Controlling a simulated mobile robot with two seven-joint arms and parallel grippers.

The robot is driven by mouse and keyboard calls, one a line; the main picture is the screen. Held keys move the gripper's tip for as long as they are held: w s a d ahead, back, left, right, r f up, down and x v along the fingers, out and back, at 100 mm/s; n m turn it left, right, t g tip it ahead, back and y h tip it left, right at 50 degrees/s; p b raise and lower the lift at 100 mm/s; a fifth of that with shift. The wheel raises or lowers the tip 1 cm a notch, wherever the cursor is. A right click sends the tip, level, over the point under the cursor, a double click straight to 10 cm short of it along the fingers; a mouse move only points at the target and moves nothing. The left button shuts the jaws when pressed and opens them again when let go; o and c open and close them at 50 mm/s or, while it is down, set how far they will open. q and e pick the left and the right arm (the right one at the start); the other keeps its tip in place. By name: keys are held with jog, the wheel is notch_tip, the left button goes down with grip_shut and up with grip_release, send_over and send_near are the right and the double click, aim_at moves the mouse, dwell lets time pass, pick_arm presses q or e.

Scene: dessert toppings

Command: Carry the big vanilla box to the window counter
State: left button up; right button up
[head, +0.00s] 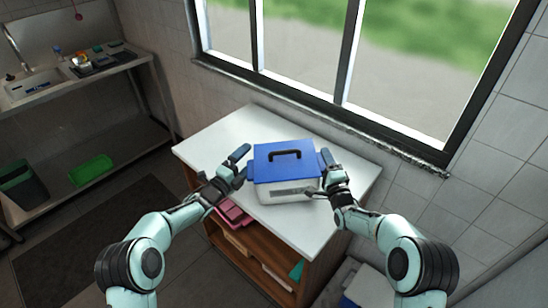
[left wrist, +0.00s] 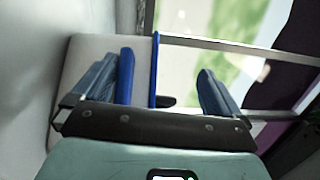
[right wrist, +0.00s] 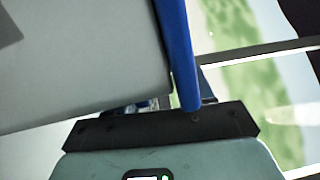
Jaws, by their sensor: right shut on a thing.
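The big vanilla box (head: 288,190) has a white body, a blue lid and a black top handle. It sits upright on the white window counter (head: 215,140), below the window. My right gripper (head: 328,170) is shut on the blue rim at the box's right side; the rim and white wall (right wrist: 80,60) fill much of the right wrist view. My left gripper (head: 236,168) is beside the box's left side with its fingers wide apart. In the left wrist view, the blue edge (left wrist: 125,75) shows close to one finger of the left gripper (left wrist: 155,95).
Pink and other items (head: 235,213) lie on the shelf under the counter. A sink bench (head: 60,85) stands at the left, with a green tray (head: 90,170) on its lower shelf. Another blue-lidded box (head: 362,290) is at the lower right. The counter is clear left of the box.

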pick_arm(q)
jog(key=shift+a+r, duration=0.1)
jog(key=shift+r, duration=0.2)
pick_arm(e)
jog(key=shift+r, duration=0.35)
pick_arm(q)
jog(key=v, duration=1.2)
jog(key=shift+f, duration=0.25)
pick_arm(e)
jog(key=o, duration=0.9)
jog(key=v, duration=1.2)
jog(key=shift+f, duration=0.25)
